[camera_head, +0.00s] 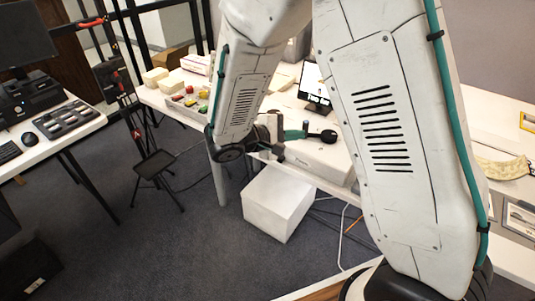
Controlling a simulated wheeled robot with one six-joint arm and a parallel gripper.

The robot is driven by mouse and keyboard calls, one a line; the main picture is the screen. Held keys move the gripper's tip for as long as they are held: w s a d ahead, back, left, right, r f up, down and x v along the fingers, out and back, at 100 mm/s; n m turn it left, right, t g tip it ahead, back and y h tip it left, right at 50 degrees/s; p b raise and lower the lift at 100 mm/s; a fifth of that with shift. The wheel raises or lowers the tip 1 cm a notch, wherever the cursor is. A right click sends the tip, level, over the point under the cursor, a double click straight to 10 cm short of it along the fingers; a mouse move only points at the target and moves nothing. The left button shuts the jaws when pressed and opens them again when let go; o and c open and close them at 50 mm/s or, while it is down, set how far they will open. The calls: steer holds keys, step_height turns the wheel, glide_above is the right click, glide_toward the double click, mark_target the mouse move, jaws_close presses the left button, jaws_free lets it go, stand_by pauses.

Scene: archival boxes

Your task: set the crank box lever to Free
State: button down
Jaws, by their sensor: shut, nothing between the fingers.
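A low white box (318,156) stands on the front part of the white table and looks like the crank box. A round black knob (328,136) on a short dark stem shows at its top. I cannot make out a lever position or any "Free" marking. My gripper (294,135) is small in view, at the end of my white arm, above the left part of the box. It is shut and empty. It lies just left of the black knob. I cannot tell whether it touches the box or the knob. My wrist hides part of the box's left side.
A small monitor (315,86) stands behind the box. Colored items (190,99) and pale blocks lie on the table at left. A white carton (277,204) sits on the floor below. A side desk (60,128) holds a keyboard and mouse.

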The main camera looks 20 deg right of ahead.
steer(key=w+a+f+n+t+y, duration=0.1)
steer(key=w+a+f+n+t, duration=0.2)
steer(key=f, duration=0.5)
steer(key=w+a+f+n+t+y, duration=0.1)
steer(key=w+a+f+n+t, duration=0.2)
steer(key=a+f+t, duration=0.3)
step_height(320, 180, down, 2)
steer(key=shift+w+a+f+n, duration=0.15)
steer(key=shift+a+n, duration=0.75)
steer(key=r+x, duration=0.1)
steer(key=x, duration=0.9)
steer(key=shift+f, duration=0.4)
